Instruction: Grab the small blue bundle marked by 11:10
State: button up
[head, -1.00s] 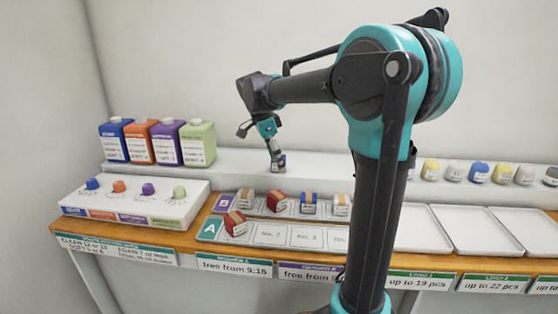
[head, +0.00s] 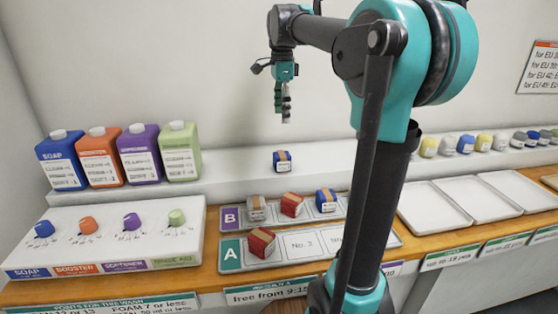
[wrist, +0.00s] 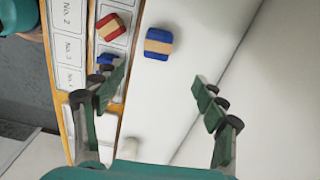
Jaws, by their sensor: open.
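A small blue bundle with a tan band (head: 283,161) sits alone on the white ledge behind the rows; it also shows in the wrist view (wrist: 158,42). A second blue bundle (head: 326,200) stands in row B, partly hidden by a finger in the wrist view (wrist: 105,59). I cannot read the time on either label. My gripper (head: 286,118) hangs above the ledge, over the first blue bundle and apart from it. In the wrist view its fingers (wrist: 160,80) are spread with nothing between them, and that bundle lies beyond their tips.
Row B also holds a grey bundle (head: 256,208) and a red bundle (head: 292,205). Another red bundle (head: 261,243) is in row A. Coloured jugs (head: 138,155) stand left on the ledge. Empty white trays (head: 433,208) lie right. My arm hides part of the rows.

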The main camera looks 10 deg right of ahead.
aim_at(282, 154)
notch_tip(282, 154, down, 12)
jog(key=shift+r, duration=0.1)
jog(key=shift+s+f, duration=0.2)
jog(key=shift+f, duration=2.55)
jog(key=shift+c, duration=0.6)
jog(key=c, duration=1.2)
jog(key=shift+o, duration=0.2)
jog(key=shift+r, duration=0.1)
